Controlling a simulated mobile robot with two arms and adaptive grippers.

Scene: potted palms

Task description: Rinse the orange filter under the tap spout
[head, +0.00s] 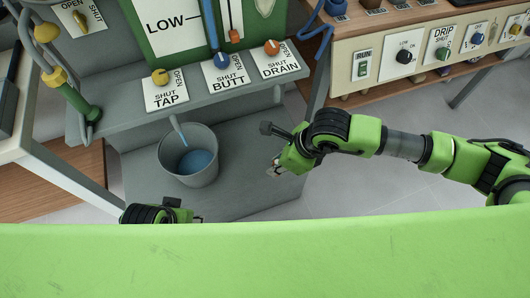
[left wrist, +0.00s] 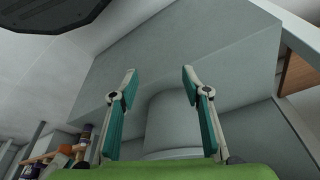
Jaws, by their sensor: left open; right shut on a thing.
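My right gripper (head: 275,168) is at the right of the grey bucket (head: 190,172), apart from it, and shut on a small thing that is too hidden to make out. I cannot pick out the orange filter for certain. A pale blue-grey spout or stream (head: 178,128) comes down below the TAP label into the bucket, where blue water (head: 196,161) shows. My left gripper (head: 197,219) is low in the head view, partly hidden by my green body. In the left wrist view its teal fingers (left wrist: 155,88) are open, with a pale rounded shape behind them.
The grey panel carries a yellow TAP knob (head: 160,77), a blue BUTT knob (head: 221,60) and an orange DRAIN knob (head: 271,47). A green and yellow pipe fitting (head: 85,105) is at the left. A wooden control bench (head: 340,57) stands at the right. Tiled floor is clear below it.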

